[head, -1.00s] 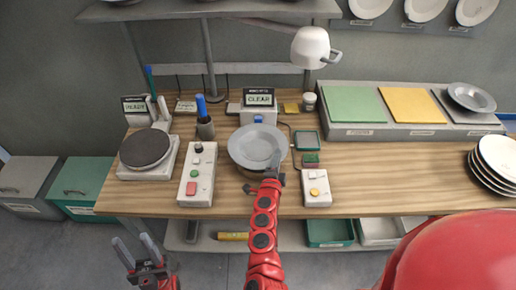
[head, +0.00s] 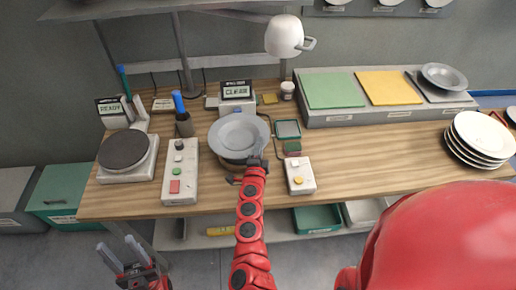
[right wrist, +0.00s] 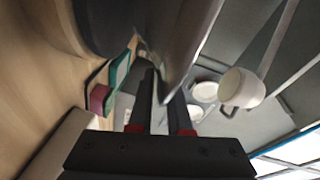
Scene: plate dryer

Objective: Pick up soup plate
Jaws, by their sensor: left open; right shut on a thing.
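A grey soup plate (head: 236,136) is at the middle of the workbench in the head view, in front of the "CLEAR" display. My right gripper (head: 257,164) is shut on its near right rim. In the right wrist view the grey plate (right wrist: 185,45) runs between the fingers of that gripper (right wrist: 160,98). A round brown-edged thing shows partly below the plate; the plate hides most of it, and whether they touch cannot be told. My left gripper (head: 120,254) is open and empty, low in front of the bench's left end.
A second grey plate (head: 444,76) lies on the raised stand at the back right. A stack of white plates (head: 480,138) stands at the right. Button boxes (head: 181,172) and (head: 299,176) flank the held plate.

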